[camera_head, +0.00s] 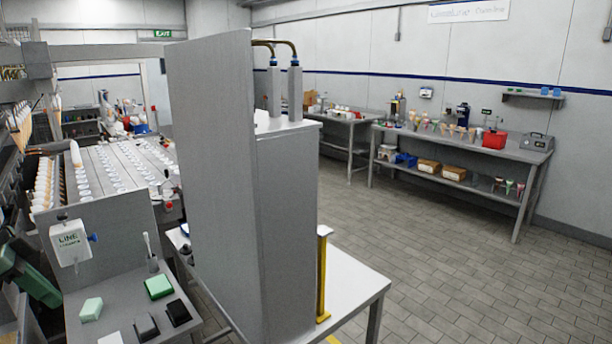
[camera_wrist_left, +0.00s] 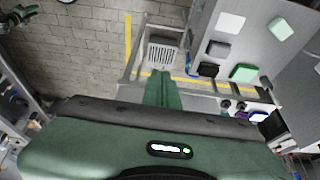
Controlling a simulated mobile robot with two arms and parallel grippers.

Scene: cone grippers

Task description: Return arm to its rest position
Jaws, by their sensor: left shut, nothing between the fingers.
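My left gripper (camera_head: 42,290) shows green at the lower left edge of the head view, beside the grey bench with the sponges and apart from it. In the left wrist view its green fingers (camera_wrist_left: 161,78) are together with nothing between them, above the tiled floor and a grate. The rest of my left arm is mostly cut off by the frame. My right gripper is in neither view.
A grey bench (camera_head: 120,290) holds a green sponge (camera_head: 159,287) and dark blocks. A line switch box (camera_head: 71,243) hangs by rows of white cones. A tall grey cabinet (camera_head: 212,190) stands centrally. The tiled floor (camera_head: 455,270) at right is clear.

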